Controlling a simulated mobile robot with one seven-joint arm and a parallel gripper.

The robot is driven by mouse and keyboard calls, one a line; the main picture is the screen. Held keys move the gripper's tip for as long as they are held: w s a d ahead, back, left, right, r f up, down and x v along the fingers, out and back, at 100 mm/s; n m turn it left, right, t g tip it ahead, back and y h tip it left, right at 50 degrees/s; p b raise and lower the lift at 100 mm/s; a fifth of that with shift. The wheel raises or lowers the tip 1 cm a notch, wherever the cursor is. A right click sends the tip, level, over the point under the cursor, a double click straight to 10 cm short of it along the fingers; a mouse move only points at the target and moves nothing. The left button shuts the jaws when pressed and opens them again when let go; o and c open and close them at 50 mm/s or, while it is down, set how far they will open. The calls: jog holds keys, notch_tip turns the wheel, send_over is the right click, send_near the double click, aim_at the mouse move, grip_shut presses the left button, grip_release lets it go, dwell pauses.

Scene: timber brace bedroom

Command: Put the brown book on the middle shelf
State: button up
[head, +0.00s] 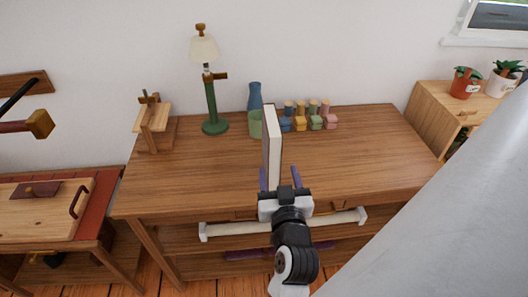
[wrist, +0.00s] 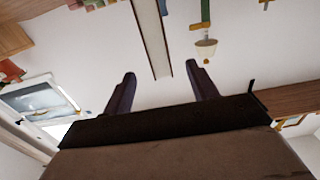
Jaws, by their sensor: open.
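A book (head: 273,150) with pale pages and a thin brown cover stands upright near the front middle of the wooden table. My gripper (head: 279,178) is at the table's front edge, its purple fingers open on either side of the book's near end. In the wrist view the book (wrist: 152,38) comes down between the two fingertips (wrist: 161,70), with a gap showing on both sides. A wooden shelf level (head: 185,240) shows under the tabletop, partly hidden by my arm and a white bar. I cannot tell how many levels there are.
On the table (head: 360,160) stand a green lamp (head: 211,110), a blue bottle (head: 255,95), a green cup (head: 255,125) and several small coloured jars (head: 315,120). The tabletop's right part is clear. Grey cloth (head: 450,220) blocks the lower right.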

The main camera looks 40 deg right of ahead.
aim_at(275, 152)
jog(key=x, duration=0.8)
jog(key=shift+d+r+p, duration=0.1)
jog(key=shift+d+p, duration=0.05)
jog(key=shift+p, duration=0.2)
jog(key=p+x, duration=0.1)
jog(key=x, duration=0.1)
jog(key=p+x, duration=0.1)
jog(key=x, duration=0.2)
jog(key=shift+d+r, duration=0.15)
jog(key=shift+r, duration=0.1)
grip_shut()
jog(key=shift+r, duration=0.1)
